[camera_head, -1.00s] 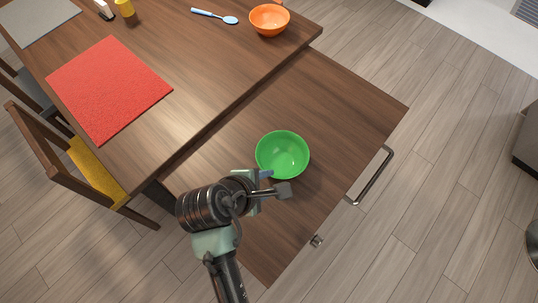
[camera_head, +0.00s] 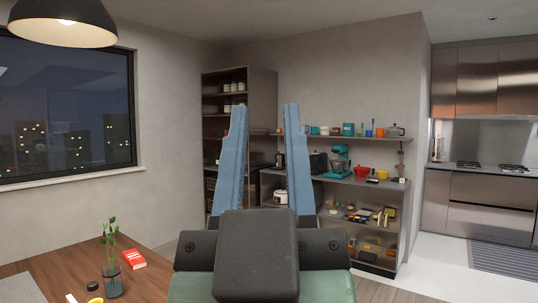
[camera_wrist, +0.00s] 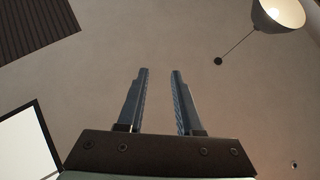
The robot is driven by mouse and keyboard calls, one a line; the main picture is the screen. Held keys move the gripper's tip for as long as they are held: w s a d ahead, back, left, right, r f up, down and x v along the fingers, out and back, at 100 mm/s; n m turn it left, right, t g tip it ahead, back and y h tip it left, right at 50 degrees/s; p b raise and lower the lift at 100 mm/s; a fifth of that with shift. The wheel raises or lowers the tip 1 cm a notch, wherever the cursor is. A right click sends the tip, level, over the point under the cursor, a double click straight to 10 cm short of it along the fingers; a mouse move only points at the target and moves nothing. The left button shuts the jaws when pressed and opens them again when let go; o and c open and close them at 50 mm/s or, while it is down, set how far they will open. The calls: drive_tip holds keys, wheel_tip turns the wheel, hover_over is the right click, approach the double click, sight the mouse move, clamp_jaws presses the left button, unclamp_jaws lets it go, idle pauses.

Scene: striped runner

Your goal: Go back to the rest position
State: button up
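My gripper (camera_head: 265,108) is raised in front of the camera in the head view, with its two blue fingers pointing up. The fingers stand well apart with nothing between them. In the wrist view my gripper (camera_wrist: 160,72) also shows both fingers apart and empty, against a plain ceiling. The gripper touches nothing in either view. The green bowl is not in view.
A wooden table (camera_head: 60,265) at the lower left holds a plant in a glass (camera_head: 112,278) and a red box (camera_head: 134,259). Shelves with kitchenware (camera_head: 350,177) stand at the back. A lamp (camera_head: 62,25) hangs at the upper left; it also shows in the wrist view (camera_wrist: 277,14).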

drive_tip(key=shift+s+d+r+m+t, duration=0.15)
drive_tip(key=shift+s+r+m+t, duration=0.2)
drive_tip(key=shift+s+r, duration=0.5)
drive_tip(key=shift+r, duration=0.1)
